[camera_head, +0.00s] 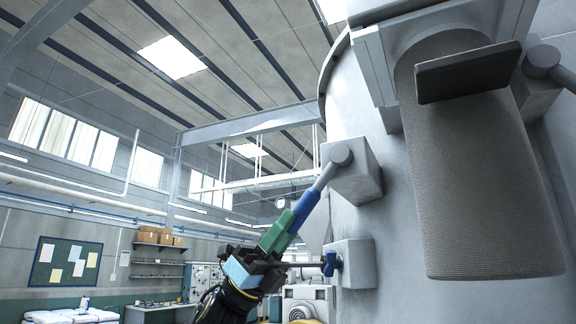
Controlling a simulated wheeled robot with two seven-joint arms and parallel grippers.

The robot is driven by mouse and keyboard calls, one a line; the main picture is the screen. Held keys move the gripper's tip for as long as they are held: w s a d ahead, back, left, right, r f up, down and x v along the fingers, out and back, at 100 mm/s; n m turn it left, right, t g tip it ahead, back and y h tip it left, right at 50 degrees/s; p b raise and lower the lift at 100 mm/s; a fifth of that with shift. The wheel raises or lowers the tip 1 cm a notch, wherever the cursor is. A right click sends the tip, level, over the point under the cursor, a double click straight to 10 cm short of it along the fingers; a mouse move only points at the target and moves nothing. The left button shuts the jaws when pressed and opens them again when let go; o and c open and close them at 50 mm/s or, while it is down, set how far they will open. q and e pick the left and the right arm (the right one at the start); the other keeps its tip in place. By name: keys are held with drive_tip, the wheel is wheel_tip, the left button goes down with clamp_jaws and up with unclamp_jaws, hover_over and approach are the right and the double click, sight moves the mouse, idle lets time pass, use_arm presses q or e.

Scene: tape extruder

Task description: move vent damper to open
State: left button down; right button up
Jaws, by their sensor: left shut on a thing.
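A lever runs down and left from a grey pivot box (355,172) on the side of the large grey machine. It has a grey rod, a blue sleeve (304,207) and a green end grip (278,232). I take this lever to be the vent damper's handle; no label shows. My left gripper (264,254) comes up from below and is shut on the lower end of the green grip. The gripper's fingers partly hide that end. The lever is tilted, its free end low and to the left. My right gripper is not in view.
A small blue knob (330,263) on a second grey box (352,263) sits just right of my left gripper. A mesh-covered cylinder (470,180) with a dark flat bar (467,72) fills the right. Open air lies left of the lever.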

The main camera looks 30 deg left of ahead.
use_arm(q)
drive_tip(key=shift+d+f, duration=0.1)
drive_tip(key=shift+d+f+b, duration=0.4)
drive_tip(key=shift+d+f, duration=0.05)
drive_tip(key=shift+d, duration=0.05)
drive_tip(key=c, duration=1.1)
unclamp_jaws()
drive_tip(key=shift+d+r, duration=0.1)
drive_tip(key=shift+r, duration=0.05)
drive_tip(key=shift+c, duration=0.2)
drive_tip(key=a+f+b, duration=0.3)
drive_tip(key=a, duration=0.3)
drive_tip(key=shift+s+a+f, duration=0.15)
drive_tip(key=shift+s+f, duration=0.1)
drive_tip(key=shift+s, duration=0.05)
